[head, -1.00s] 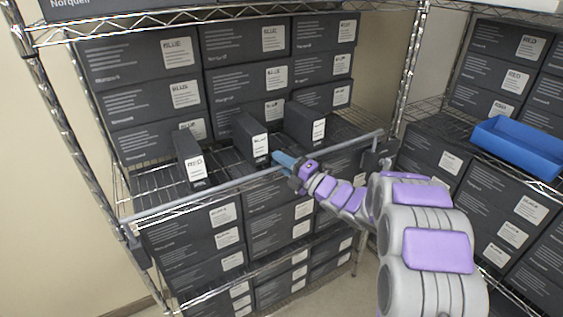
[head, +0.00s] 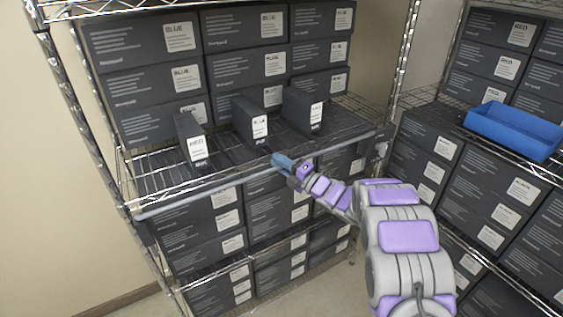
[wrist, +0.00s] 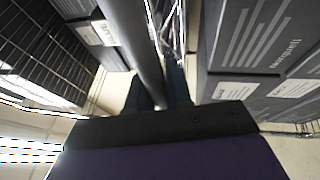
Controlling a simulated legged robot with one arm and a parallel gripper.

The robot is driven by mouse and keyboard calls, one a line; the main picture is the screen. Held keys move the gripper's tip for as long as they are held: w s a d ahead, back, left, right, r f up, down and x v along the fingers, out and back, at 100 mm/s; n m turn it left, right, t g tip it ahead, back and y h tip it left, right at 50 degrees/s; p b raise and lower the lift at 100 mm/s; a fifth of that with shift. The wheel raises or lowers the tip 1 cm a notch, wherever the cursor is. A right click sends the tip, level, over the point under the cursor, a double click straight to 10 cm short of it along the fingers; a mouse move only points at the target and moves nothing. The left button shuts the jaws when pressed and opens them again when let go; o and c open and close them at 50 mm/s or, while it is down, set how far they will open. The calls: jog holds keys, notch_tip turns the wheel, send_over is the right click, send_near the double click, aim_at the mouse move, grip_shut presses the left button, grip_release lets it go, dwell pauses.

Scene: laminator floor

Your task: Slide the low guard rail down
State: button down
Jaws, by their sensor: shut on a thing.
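The low guard rail is a grey bar (head: 215,188) across the front of the middle shelf of the left rack. It sits near shelf-edge height, below most of the small boxes' labels. My gripper (head: 282,160) is shut on the rail a little right of its middle. In the wrist view the rail (wrist: 132,40) runs down between the fingers of my gripper (wrist: 160,98). The fingers partly hide the gripped stretch.
Larger boxes fill the rack above and below. A blue bin (head: 514,131) sits on the right rack.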

jog(key=shift+s+a+f, duration=0.15)
jog(key=shift+a+f, duration=0.1)
jog(key=shift+f, duration=0.25)
jog(key=c, duration=1.3)
grip_release()
jog(key=shift+o, duration=0.9)
jog(key=shift+a, duration=0.1)
jog(key=shift+r, duration=0.1)
jog(key=p+v, duration=0.2)
jog(key=v, duration=1.5)
jog(key=shift+d, duration=0.2)
